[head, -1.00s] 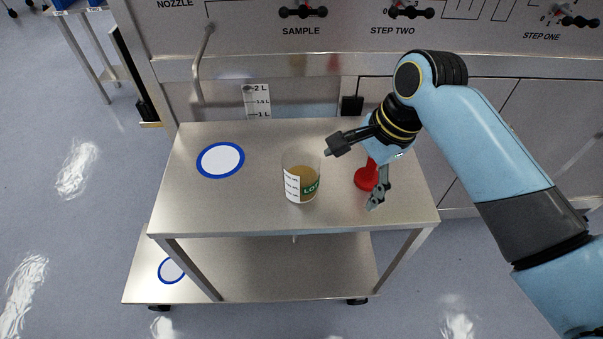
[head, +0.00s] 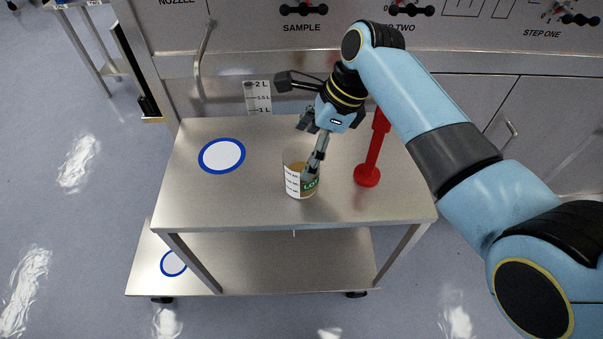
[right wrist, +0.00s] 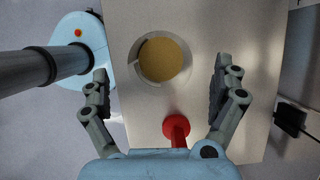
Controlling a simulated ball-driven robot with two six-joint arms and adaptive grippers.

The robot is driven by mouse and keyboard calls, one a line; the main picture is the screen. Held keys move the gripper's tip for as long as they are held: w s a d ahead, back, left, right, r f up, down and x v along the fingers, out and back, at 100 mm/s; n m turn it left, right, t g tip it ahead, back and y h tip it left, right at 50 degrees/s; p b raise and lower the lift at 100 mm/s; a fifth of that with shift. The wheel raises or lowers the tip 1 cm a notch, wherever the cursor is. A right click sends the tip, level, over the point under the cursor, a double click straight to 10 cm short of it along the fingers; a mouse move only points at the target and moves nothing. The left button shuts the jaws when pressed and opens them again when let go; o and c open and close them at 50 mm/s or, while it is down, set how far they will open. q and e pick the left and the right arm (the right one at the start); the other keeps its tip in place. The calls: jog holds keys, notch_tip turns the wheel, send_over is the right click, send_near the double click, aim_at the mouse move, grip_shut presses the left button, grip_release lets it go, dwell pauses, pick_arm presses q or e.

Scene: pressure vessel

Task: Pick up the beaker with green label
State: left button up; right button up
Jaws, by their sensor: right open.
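The beaker (head: 293,182) stands upright on the metal cart's top shelf, with a green label and tan contents. In the right wrist view the beaker (right wrist: 163,60) shows from above as a round rim, lying between and ahead of my fingers. My right gripper (head: 311,143) is above the beaker, with one finger overlapping it in the head view. In the right wrist view my right gripper (right wrist: 160,82) is open, fingers wide apart on either side, with nothing held. I cannot tell from these views whether a finger touches the beaker. My left gripper is not in view.
A red stand (head: 368,174) is right of the beaker, close to my right arm; it also shows in the right wrist view (right wrist: 177,130). A blue-ringed white disc (head: 204,164) lies left on the cart top (head: 220,205). A labelled cabinet (head: 240,30) stands behind.

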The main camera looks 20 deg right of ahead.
jog(key=shift+x, duration=1.2)
jog(key=c, duration=1.5)
jog(key=shift+r, duration=0.15)
